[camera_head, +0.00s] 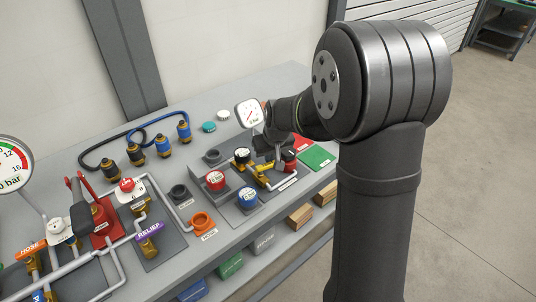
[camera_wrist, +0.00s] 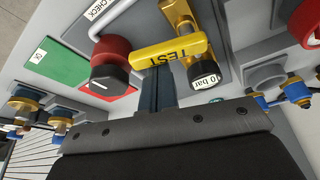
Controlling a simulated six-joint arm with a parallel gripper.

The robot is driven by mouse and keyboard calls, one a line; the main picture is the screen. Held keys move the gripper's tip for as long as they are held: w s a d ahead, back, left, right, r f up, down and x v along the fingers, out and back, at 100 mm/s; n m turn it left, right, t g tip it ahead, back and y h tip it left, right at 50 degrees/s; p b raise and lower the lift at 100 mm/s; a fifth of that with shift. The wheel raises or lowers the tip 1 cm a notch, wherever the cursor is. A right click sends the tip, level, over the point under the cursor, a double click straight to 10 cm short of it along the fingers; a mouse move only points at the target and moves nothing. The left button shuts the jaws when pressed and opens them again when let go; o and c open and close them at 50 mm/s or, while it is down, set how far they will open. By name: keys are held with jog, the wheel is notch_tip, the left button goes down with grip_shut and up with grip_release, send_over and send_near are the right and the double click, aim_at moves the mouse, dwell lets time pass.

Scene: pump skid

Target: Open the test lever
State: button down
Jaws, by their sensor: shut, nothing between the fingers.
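The test lever (camera_wrist: 168,52) is a yellow bar marked TEST in the wrist view. It lies crosswise, sloping slightly, beside a yellow valve body (camera_wrist: 177,12). In the head view the yellow valve assembly (camera_head: 260,175) is on the bench, partly hidden by my wrist. My gripper (camera_wrist: 158,80) is shut and empty. Its dark fingertips reach up to the lever's near edge in the wrist view; I cannot tell whether they touch it. In the head view the fingertips are hard to make out.
A red knob with a dark face (camera_wrist: 109,75) is left of the lever, and a black cap marked 10 bar (camera_wrist: 204,75) is right of it. Green (camera_head: 315,157) and red plates lie to the right. Pipes and fittings crowd the bench's left side.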

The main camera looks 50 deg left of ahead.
aim_at(270, 165)
jog(key=m, duration=0.2)
jog(key=d+m+t, duration=0.1)
jog(key=d+m+h, duration=0.1)
jog(key=m, duration=0.1)
jog(key=shift+s+m+t, duration=0.15)
jog(key=shift+m+t, duration=0.15)
jog(key=m, duration=0.2)
jog(key=s+d+m+h, duration=0.1)
jog(key=m, duration=0.1)
jog(key=m+t, duration=0.1)
jog(key=m, duration=0.1)
jog(key=shift+s+d+h, duration=0.15)
jog(key=shift+d+h, duration=0.15)
jog(key=shift+h, duration=0.1)
jog(key=shift+s+a, duration=0.3)
jog(key=shift+a, duration=0.45)
jog(key=w, duration=0.4)
jog(key=shift+w+a+r, duration=0.15)
jog(key=shift+a, duration=0.2)
jog(key=v, duration=1)
jog(key=shift+s, duration=0.2)
